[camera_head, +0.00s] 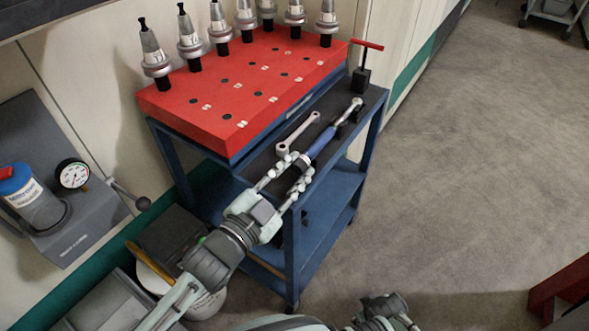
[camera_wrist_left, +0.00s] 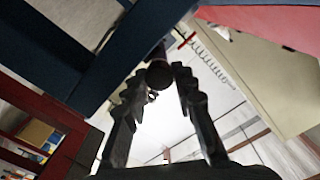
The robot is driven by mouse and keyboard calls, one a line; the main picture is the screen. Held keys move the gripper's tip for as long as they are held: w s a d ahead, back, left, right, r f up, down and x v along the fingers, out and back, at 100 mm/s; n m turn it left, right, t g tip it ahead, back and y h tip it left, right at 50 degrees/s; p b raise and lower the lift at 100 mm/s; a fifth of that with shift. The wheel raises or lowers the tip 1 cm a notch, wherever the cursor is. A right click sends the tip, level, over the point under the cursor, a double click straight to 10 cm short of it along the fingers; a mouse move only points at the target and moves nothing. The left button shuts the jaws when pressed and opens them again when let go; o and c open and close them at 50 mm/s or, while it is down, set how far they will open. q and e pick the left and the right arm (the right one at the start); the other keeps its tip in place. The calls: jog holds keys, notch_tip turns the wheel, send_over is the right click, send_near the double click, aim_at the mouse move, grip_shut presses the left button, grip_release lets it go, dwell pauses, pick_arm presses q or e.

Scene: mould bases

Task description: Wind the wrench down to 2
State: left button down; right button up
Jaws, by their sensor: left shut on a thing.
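The wrench (camera_head: 321,143) is a long tool with a blue sleeve and a bright ring head, lying along the dark side shelf of the blue cart. My left gripper (camera_head: 291,174) is shut on the near, handle end of the wrench. In the left wrist view, the dark round end of the wrench (camera_wrist_left: 158,75) shows between the fingertips of the left gripper (camera_wrist_left: 157,82). No scale or number on the wrench can be read. Part of my right arm shows at the bottom edge of the head view; its fingers cannot be made out.
A grey spanner (camera_head: 297,138) lies beside the wrench. A black block with a red T-handle (camera_head: 366,64) stands at the shelf's far end. The red top (camera_head: 215,125) carries several tool holders. A grey box with a gauge (camera_head: 73,174) is at left.

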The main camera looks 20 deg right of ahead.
dwell(0.4)
pick_arm(q)
jog(key=c, duration=1.5)
grip_release()
jog(key=shift+a, duration=0.1)
jog(key=v, duration=1.2)
